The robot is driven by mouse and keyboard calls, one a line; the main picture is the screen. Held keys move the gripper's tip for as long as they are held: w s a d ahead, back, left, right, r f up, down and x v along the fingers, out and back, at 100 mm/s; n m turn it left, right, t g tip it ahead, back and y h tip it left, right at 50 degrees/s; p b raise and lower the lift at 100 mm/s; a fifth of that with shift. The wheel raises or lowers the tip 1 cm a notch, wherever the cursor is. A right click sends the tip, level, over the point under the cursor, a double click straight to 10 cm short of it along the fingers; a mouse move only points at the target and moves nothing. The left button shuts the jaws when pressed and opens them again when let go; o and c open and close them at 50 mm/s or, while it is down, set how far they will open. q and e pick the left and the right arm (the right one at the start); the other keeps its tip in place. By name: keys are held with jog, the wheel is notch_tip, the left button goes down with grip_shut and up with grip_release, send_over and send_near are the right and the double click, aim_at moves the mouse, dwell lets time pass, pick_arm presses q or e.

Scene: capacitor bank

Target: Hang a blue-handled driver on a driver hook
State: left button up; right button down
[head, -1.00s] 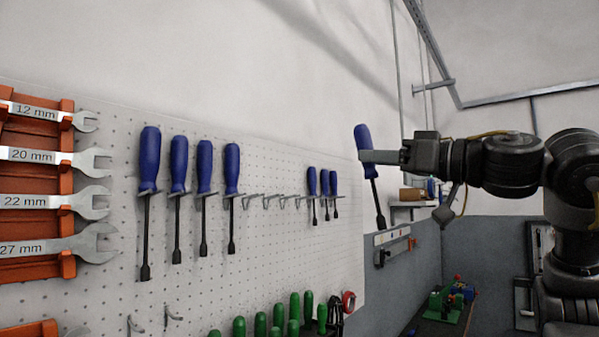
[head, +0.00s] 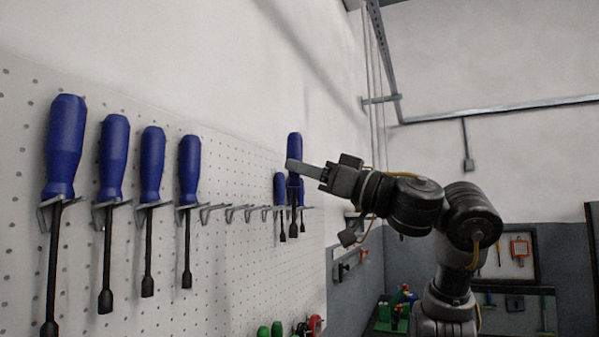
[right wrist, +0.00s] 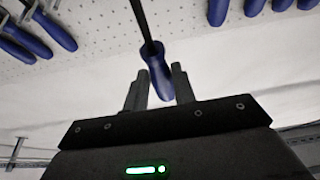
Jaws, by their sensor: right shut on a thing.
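My right gripper (head: 300,168) is shut on a blue-handled driver (head: 295,146), held upright with its dark shaft down, in front of the pegboard's far end. In the right wrist view the driver (right wrist: 158,72) sits between the two fingers (right wrist: 157,90), its shaft running up the picture. Empty driver hooks (head: 236,212) run along the pegboard in a row, left of the held driver. Several blue-handled drivers (head: 152,165) hang on the near hooks. Small blue drivers (head: 280,190) hang at the far end, partly hidden behind the held one. My left gripper is not seen.
The white pegboard (head: 235,255) fills the left side. Green handles (head: 277,329) and a red ring (head: 315,323) show low on it. A shelf with a green item (head: 385,317) stands beyond. Open air lies in front of the empty hooks.

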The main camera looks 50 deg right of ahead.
aim_at(288, 176)
jog(key=w, duration=0.3)
jog(key=shift+w+a+f, duration=0.3)
jog(key=shift+f, duration=0.1)
jog(key=w, duration=0.2)
jog(key=w+a, duration=0.1)
jog(key=w, duration=0.2)
jog(key=w+a+f, duration=0.1)
jog(key=w, duration=0.2)
jog(key=shift+w+a+f, duration=0.1)
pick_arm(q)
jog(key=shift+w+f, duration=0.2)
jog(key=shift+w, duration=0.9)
pick_arm(e)
jog(key=shift+w+a+f, duration=0.2)
jog(key=shift+w+f, duration=0.05)
jog(key=shift+w, duration=0.3)
jog(key=shift+w+f, duration=0.1)
